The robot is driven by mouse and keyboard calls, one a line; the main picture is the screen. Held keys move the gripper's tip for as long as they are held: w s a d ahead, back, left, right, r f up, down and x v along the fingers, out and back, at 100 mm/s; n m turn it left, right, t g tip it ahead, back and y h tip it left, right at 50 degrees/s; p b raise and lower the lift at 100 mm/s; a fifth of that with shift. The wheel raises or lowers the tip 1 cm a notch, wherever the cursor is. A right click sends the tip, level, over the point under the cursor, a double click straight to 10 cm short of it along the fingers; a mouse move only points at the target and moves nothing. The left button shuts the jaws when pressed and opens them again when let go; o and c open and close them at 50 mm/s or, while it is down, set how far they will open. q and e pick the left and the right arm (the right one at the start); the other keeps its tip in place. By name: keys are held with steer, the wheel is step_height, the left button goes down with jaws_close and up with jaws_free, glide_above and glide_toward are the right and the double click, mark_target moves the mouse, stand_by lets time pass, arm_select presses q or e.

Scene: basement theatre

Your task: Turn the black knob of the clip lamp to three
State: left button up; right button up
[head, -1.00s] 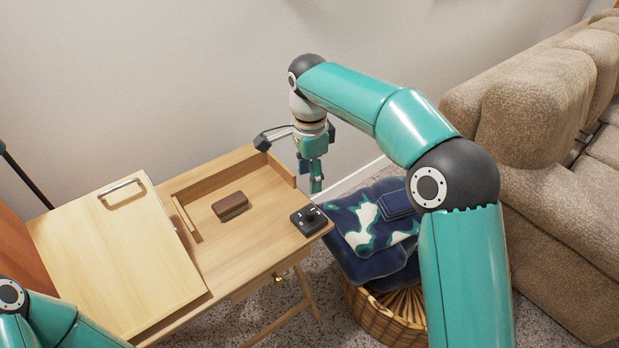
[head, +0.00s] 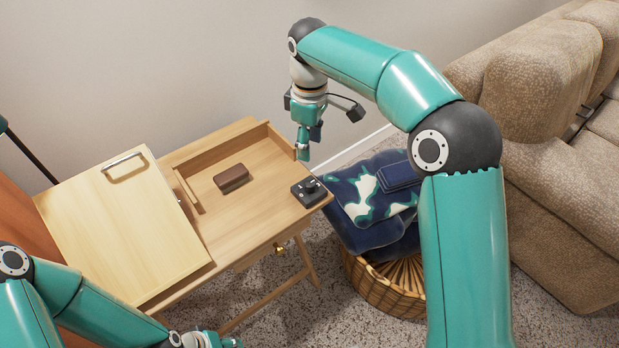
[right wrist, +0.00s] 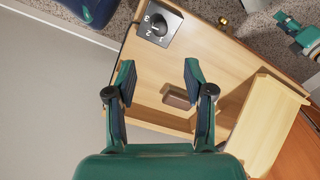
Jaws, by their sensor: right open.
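The black knob (head: 309,186) sits on a small black control box at the right corner of the wooden desk. In the right wrist view the knob (right wrist: 157,28) shows on a dark plate with white numerals; its setting is too small to tell. My right gripper (head: 303,152) hangs pointing down above the desk's back right corner, behind the knob and apart from it. In the right wrist view its two fingers (right wrist: 158,75) are spread and empty. My left gripper (head: 222,342) is partly in view at the bottom edge, its jaws unclear. I cannot make out the lamp itself.
The desk (head: 235,205) has a raised sloping lid (head: 120,230) at left and a brown block (head: 231,178) in its open part. A wicker basket (head: 385,295) with blue patterned cloth (head: 360,205) stands right of it. A beige sofa (head: 545,150) is at far right.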

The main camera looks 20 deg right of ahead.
mark_target(310, 184)
step_height(310, 184, down, 14)
steer(key=n, duration=0.4)
steer(key=shift+s+r+p, duration=0.1)
steer(key=shift+r+p, duration=0.1)
steer(key=shift+p, duration=0.1)
stand_by(0.4)
jaws_close()
